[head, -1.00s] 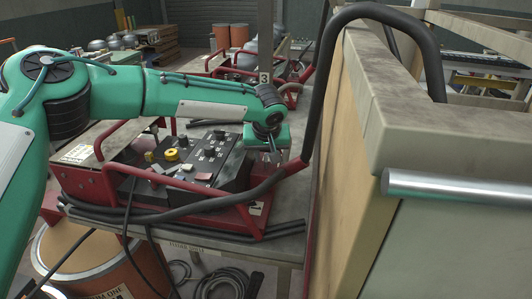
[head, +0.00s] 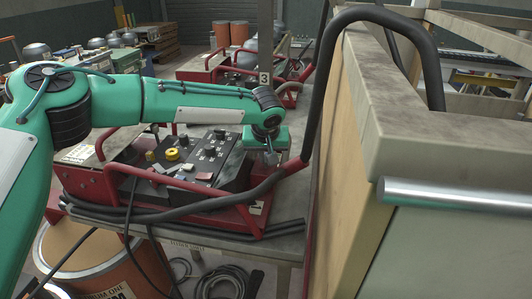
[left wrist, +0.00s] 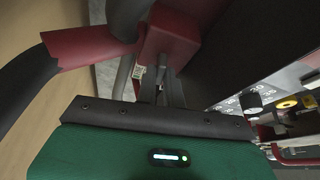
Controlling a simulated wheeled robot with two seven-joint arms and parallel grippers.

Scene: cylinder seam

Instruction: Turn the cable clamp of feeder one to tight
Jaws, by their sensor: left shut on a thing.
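Feeder one is the red-framed unit (head: 245,218) on the bench, with a "1" tag on its front right corner and a black control panel (head: 200,160). My left gripper (head: 270,158) points down at the panel's right side, close to the thick black cable (head: 225,203). In the left wrist view, my left gripper (left wrist: 160,92) is shut on a small grey lever of the cable clamp (left wrist: 170,40), a red block. The cable (left wrist: 25,85) and its red end lie to the left of this block. The fingertips partly hide the lever. My right gripper is out of view.
A tall beige panel with a stone-like top (head: 430,115) and a metal bar (head: 450,196) stands close on the right. The black cable arches up beside it. An orange drum (head: 75,262) is below the bench. Yellow and black knobs (head: 172,154) are on the panel.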

